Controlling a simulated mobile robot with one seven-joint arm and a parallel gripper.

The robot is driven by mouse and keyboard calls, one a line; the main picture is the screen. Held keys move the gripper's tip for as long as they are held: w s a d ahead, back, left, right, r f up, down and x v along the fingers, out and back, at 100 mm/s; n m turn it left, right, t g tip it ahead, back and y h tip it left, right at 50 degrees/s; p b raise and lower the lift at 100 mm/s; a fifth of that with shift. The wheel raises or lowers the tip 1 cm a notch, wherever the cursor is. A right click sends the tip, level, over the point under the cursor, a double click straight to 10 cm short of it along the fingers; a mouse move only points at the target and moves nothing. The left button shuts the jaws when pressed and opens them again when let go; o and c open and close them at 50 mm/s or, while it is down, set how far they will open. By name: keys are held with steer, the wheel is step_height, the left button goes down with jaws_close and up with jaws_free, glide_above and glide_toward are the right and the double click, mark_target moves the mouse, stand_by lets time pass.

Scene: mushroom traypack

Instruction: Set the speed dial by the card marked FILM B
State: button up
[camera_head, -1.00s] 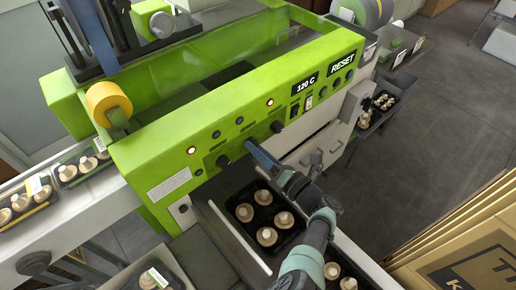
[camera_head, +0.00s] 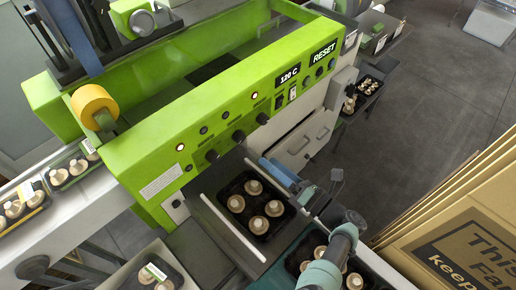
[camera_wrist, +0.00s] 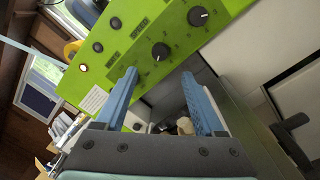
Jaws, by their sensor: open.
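The green wrapping machine's front panel (camera_head: 225,128) carries three black dials: a left dial (camera_head: 212,155), a middle dial (camera_head: 238,136) and a right dial (camera_head: 262,118). In the wrist view, two dials with white pointer marks show, a nearer one (camera_wrist: 160,50) and another (camera_wrist: 198,16). A label beside them seems to read SPEED; which dial it belongs to is unclear. A white card (camera_head: 160,182) with small print is on the panel's left; it also shows in the wrist view (camera_wrist: 93,100). I cannot read FILM B anywhere. My gripper (camera_wrist: 159,75) is open, empty and apart from the dials.
A black tray of mushrooms (camera_head: 281,229) sits on the infeed below the panel, close to my gripper. A metal bar (camera_head: 235,230) runs beside it. Cardboard boxes (camera_head: 455,215) stand at the right. A yellow roll (camera_head: 95,103) is at the machine's left end.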

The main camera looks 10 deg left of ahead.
steer(key=shift+v, duration=1.45)
